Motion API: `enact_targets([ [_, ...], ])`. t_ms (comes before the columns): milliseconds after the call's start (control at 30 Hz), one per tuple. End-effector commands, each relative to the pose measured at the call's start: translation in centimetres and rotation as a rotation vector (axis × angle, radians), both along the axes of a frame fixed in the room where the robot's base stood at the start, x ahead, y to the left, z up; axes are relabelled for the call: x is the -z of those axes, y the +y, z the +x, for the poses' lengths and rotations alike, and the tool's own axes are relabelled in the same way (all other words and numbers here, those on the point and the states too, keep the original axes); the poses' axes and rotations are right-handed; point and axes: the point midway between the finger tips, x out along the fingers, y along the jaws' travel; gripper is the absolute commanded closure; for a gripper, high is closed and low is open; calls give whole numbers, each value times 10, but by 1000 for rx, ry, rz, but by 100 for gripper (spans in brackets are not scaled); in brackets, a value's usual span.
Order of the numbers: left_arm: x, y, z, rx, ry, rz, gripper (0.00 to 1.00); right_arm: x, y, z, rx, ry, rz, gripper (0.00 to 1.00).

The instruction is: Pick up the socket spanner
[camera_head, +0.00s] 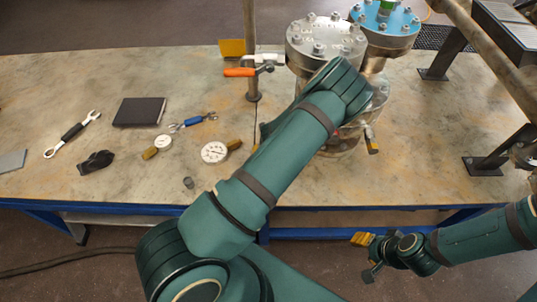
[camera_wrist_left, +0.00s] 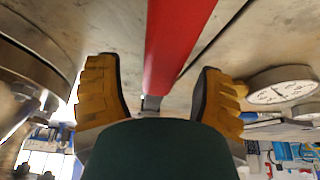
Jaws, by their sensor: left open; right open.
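I cannot single out the socket spanner for certain. A red bar (camera_wrist_left: 178,40) with a small metal end runs between the spread yellow fingers of my left gripper (camera_wrist_left: 155,92) in the left wrist view; neither finger visibly touches it. In the head view my left arm hides this gripper and the bench beneath it. A spanner with a black grip (camera_head: 72,132) and a blue-handled tool (camera_head: 192,122) lie apart on the left half of the bench. My right gripper (camera_head: 364,253) is open, in front of the bench edge and away from the tools.
The bench (camera_head: 60,80) also holds a dark flat case (camera_head: 139,111), two dial gauges (camera_head: 214,152) (camera_head: 163,141) and a black object (camera_head: 96,162). The bench's right part (camera_head: 430,130) is mostly clear.

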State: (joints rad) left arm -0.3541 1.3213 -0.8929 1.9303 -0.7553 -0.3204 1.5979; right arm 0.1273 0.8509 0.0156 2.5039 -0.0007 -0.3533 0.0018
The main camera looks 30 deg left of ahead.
Motion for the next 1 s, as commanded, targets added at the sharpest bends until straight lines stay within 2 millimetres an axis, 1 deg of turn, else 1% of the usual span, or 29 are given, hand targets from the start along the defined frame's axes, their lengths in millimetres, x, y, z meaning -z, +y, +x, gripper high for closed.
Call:
enact_targets([
  [33,9,3,2,0,1,2,31,4,0,1,0,-1,0,53],
  [133,17,5,5,-1,0,2,31,5,0,1,1,-2,0,53],
  [400,19,6,6,-2,-1,0,31,5,0,1,1,-3,0,53],
  [433,19,6,6,-2,-1,0,30,5,0,1,1,-3,0,53],
  [467,19,6,6,-2,-1,0,40,5,0,1,1,-3,0,53],
  [500,18,6,6,-2,-1,0,54,5,0,1,1,-3,0,53],
  [567,18,6,6,-2,-1,0,75,5,0,1,1,-3,0,53],
  [600,18,6,6,-2,-1,0,89,5,0,1,1,-3,0,53],
  [633,18,6,6,-2,-1,1,100,5,0,1,1,-3,0,53],
  [1000,18,6,6,-1,-2,1,100,5,0,1,1,-3,0,53],
])
